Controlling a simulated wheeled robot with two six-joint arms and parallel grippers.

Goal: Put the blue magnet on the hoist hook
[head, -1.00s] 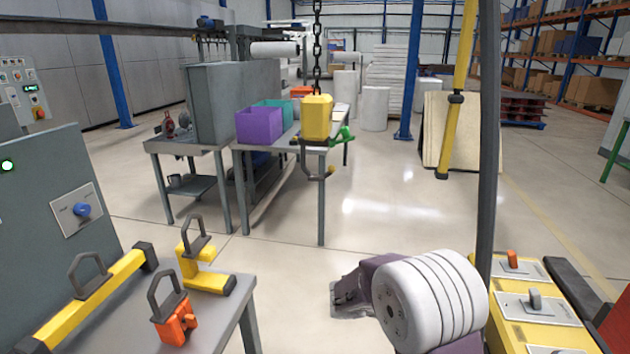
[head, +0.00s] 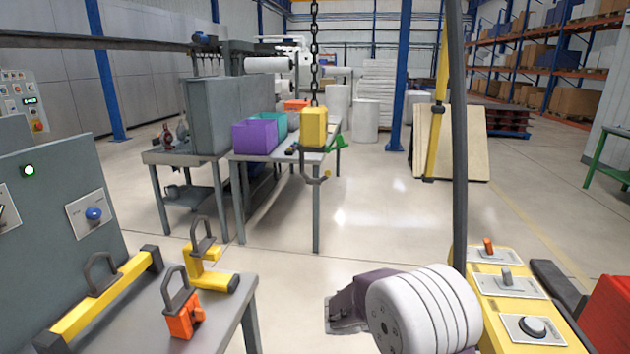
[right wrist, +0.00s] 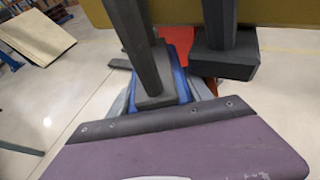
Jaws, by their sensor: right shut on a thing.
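The hoist hook (head: 318,178) hangs below a yellow block (head: 313,128) on a dark chain in the head view, ahead and apart from my arms. My left gripper is not in view.
A table at lower left holds a yellow beam (head: 100,300), a yellow C-shaped lifter (head: 205,270) and an orange lifter (head: 183,315). A yellow control console (head: 505,300) stands close at right. A bench with a purple bin (head: 255,137) is behind the hook.

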